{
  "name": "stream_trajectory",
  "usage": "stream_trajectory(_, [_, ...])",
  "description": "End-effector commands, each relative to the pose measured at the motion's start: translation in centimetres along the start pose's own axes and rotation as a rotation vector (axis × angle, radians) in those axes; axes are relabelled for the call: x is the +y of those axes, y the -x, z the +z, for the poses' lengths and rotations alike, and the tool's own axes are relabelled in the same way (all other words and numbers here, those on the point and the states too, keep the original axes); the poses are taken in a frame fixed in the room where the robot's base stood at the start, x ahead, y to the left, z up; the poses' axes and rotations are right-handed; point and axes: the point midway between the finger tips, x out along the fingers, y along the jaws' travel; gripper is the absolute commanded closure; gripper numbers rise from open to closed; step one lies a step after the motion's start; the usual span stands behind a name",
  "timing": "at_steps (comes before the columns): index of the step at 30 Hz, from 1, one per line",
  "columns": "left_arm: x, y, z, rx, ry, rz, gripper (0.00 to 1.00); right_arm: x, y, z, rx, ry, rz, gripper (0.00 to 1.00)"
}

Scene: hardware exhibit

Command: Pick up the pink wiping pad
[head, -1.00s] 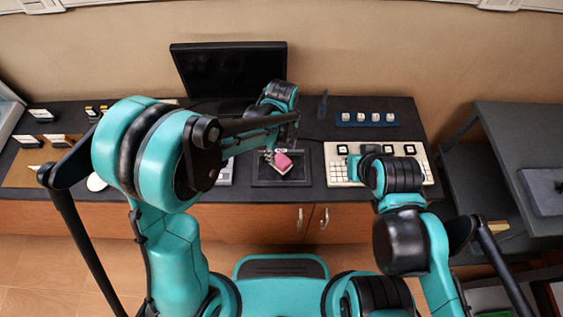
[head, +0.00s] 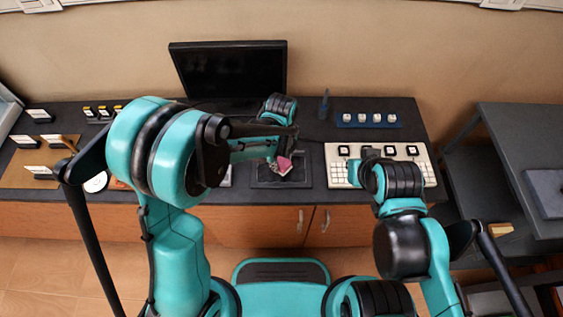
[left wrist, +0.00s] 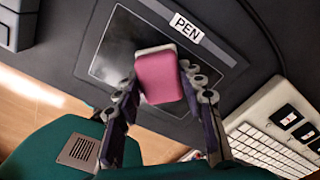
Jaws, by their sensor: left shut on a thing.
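The pink wiping pad (head: 284,165) has a pink face and a pale layer on one side. It also shows in the left wrist view (left wrist: 158,77), held between the fingertips of my left gripper (left wrist: 166,92). In the head view my left gripper (head: 274,163) is shut on the pad over the dark pen tablet (head: 300,182), and the pad is tilted. The gap between pad and tablet is hard to judge. My right arm ends over the white keyboard (head: 425,166); its fingers are hidden by the arm, so their opening cannot be told.
A black monitor (head: 228,72) stands behind the tablet. A blue tray with several white pieces (head: 368,125) lies at the back right. A label reading PEN (left wrist: 187,28) is on the tablet's edge. Small labelled items stand on the desk's left. A grey table (head: 530,125) stands at right.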

Motion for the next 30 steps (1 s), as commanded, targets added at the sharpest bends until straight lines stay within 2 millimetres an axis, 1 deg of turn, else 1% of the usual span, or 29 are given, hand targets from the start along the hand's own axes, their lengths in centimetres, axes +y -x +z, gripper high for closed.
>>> stream_trajectory(3, [0.1,-0.1,-0.1,0.001,0.000,0.001,0.87,0.0,0.0,0.0,0.000,0.000,0.000,1.00])
stream_trajectory(7, [0.1,0.8,-0.1,0.001,0.000,0.001,0.87,0.0,0.3,-0.2,0.000,0.000,0.000,1.00])
stream_trajectory(10, [0.1,2.1,-0.1,0.001,-0.001,0.001,0.87,0.0,0.9,-0.6,0.000,0.000,0.000,1.00])
stream_trajectory(14, [0.1,4.7,-0.2,0.001,-0.002,0.001,0.87,0.0,1.8,-1.3,0.000,0.000,0.000,1.00])
stream_trajectory(15, [0.4,5.0,-1.3,0.002,-0.005,0.001,0.87,0.0,1.9,-1.4,0.000,0.000,0.000,1.00])
stream_trajectory(17, [0.9,5.8,-2.6,0.001,-0.006,0.001,0.87,0.0,2.3,-1.6,0.000,0.000,0.000,1.00])
stream_trajectory(18, [1.1,6.5,-3.6,0.001,-0.006,0.001,0.87,0.0,2.6,-1.8,0.000,0.000,0.000,1.00])
stream_trajectory(24, [2.5,9.1,-7.9,0.001,-0.006,0.001,0.87,0.0,3.6,-2.6,0.000,0.000,0.000,1.00])
stream_trajectory(27, [3.0,10.0,-9.4,0.001,-0.004,0.001,0.87,0.0,4.0,-2.9,0.000,0.000,0.000,1.00])
stream_trajectory(30, [3.3,10.6,-10.4,0.001,-0.003,0.000,0.87,0.0,4.2,-3.0,0.000,0.000,0.000,1.00])
